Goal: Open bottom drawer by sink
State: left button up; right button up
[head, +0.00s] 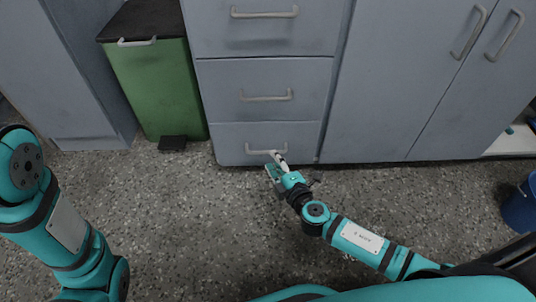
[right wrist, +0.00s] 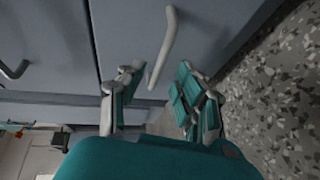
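The bottom drawer (head: 231,137) is the lowest of a grey stack in the head view, and its front looks flush with the cabinet. Its pale bar handle (head: 260,151) runs across the drawer front. My right gripper (head: 277,163) is at the right part of this handle. In the right wrist view the handle (right wrist: 166,45) reaches down between the two parted fingers of the right gripper (right wrist: 158,88), with gaps beside it. I cannot tell whether a finger touches it. My left arm shows at the left of the head view, but its gripper is out of view.
Two more drawers with handles (head: 266,96) sit above. A green bin (head: 165,90) with a dark lid and pedal stands left. Cabinet doors (head: 400,90) are to the right, and a blue bucket (head: 521,207) is at the right edge. The speckled floor (head: 190,220) in front is clear.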

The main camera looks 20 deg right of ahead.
aim_at(268, 152)
jog(key=b+x, duration=0.1)
jog(key=x, duration=0.4)
jog(key=shift+w, duration=0.15)
grip_shut()
dwell(0.4)
